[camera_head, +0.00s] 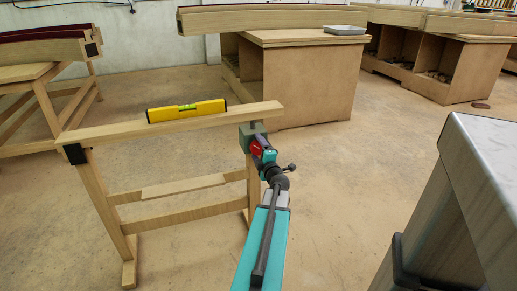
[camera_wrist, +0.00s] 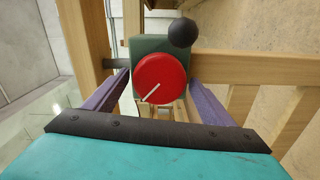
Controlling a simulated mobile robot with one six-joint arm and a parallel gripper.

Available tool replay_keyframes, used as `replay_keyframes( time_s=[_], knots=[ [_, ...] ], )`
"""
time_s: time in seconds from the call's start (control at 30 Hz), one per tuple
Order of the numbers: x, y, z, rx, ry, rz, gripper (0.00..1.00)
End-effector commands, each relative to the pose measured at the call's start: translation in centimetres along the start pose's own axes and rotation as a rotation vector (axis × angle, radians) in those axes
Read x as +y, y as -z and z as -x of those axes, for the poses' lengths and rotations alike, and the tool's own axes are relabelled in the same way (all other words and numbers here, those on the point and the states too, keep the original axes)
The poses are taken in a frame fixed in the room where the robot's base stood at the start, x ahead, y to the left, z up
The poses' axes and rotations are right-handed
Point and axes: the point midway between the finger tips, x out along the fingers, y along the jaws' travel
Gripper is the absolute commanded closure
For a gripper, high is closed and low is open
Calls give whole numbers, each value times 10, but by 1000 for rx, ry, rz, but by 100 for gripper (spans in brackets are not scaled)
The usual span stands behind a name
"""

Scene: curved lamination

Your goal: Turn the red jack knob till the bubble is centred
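The red jack knob (camera_wrist: 160,77) faces me in the wrist view, with a white line on it pointing down and left. It sits on a dark green block (camera_wrist: 146,45). A little of the red also shows in the head view (camera_head: 256,149). My gripper (camera_wrist: 160,80) is open, with one purple finger on each side of the knob. The gaps look narrow, and I cannot tell if the fingers touch it. The yellow spirit level (camera_head: 186,111) lies on a wooden beam (camera_head: 110,129) that rises to the right in the picture. Its green vial shows, but the bubble is too small to place.
A black ball (camera_wrist: 183,32) stands close above and right of the knob. Wooden trestle legs (camera_head: 105,205) and rails are close around my gripper. A grey-topped bench (camera_head: 490,150) stands at the right. Open floor (camera_head: 330,215) lies between it and my arm.

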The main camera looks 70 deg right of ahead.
Motion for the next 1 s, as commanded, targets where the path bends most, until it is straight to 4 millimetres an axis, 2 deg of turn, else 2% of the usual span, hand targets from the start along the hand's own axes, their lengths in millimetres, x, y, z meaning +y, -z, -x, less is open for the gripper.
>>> replay_keyframes(
  time_s=[0.27, 0.47, 1.0],
  knots=[
    [1, -1, 1, -2, -1, -1, 23],
    [2, -1, 10, -3, -1, -2, 23],
    [2, 0, 66, -3, -1, -2, 23]
  ],
)
